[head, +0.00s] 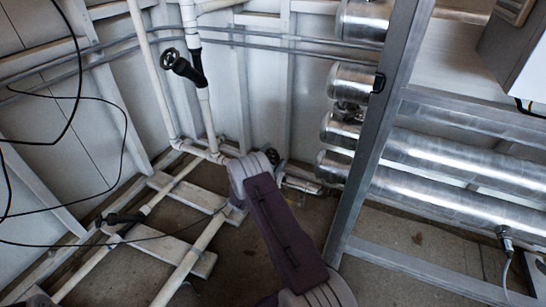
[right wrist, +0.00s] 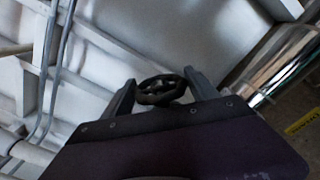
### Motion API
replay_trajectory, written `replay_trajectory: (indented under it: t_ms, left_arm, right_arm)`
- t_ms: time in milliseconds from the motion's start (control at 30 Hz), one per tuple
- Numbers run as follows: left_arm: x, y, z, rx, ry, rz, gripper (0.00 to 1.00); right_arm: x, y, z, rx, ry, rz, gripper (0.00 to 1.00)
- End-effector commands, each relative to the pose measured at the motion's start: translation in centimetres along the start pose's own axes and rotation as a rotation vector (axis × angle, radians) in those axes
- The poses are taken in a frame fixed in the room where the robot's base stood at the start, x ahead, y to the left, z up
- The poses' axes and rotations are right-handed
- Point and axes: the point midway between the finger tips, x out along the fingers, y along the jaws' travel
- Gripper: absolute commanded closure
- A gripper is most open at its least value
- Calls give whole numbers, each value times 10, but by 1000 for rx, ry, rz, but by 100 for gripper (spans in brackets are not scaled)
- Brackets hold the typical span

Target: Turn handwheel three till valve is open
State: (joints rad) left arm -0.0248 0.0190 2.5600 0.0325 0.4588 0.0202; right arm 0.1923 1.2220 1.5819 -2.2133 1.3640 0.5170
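In the right wrist view a dark round handwheel (right wrist: 161,88) shows between the spread fingers of my right gripper (right wrist: 160,78). One finger is at each side of its rim; I cannot tell whether they touch it. In the head view a dark handwheel (head: 272,156) shows partly behind my right arm, low by the wall, and my right fingers are hidden there. A second black handwheel (head: 173,59) sits on the vertical white pipe. A black valve handle (head: 122,219) is on a floor pipe at left. No number is readable. My left gripper is not in view.
Shiny metal cylinders (head: 440,155) and a grey metal frame post (head: 377,140) stand right of my right arm. White pipes (head: 190,258) run along the floor at left. Black cables (head: 124,140) hang at the left. Some bare floor (head: 310,215) shows between arm and post.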

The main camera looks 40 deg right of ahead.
Motion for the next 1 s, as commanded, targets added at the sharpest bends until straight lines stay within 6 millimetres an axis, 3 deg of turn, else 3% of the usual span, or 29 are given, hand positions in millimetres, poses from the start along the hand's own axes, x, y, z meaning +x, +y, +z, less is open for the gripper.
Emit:
replay_trajectory:
  t_ms: [433, 800, 833, 900, 1000]
  left_arm:
    - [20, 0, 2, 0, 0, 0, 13]
    - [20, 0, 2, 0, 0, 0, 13]
    - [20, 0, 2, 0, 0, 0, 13]
    - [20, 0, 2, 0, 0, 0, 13]
    - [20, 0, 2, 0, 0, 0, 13]
  right_arm:
    - [1, -3, -1, -2, -2, 373, 73]
    - [-1, 1, 0, 2, 2, 420, 73]
    - [-1, 1, -1, 2, 2, 420, 29]
    - [-1, 1, 0, 1, 2, 420, 13]
    - [-1, 1, 0, 1, 1, 420, 13]
